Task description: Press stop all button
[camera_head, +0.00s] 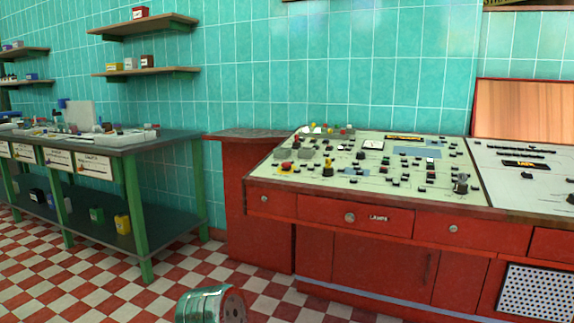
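A control desk with a pale sloping panel (380,180) and red cabinet front stands at the right. A red round button (287,166) sits at the panel's left front corner and looks like the stop all button, but its label is too small to read. Nothing covers it. A yellow and dark control (327,168) stands to its right. Neither of my grippers is in view, so nothing of mine touches the panel.
A second panel (530,172) adjoins on the right. A green-legged workbench (140,138) holds small items at the left. A teal and red cylindrical thing (232,305) shows at the bottom edge, partly cut off.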

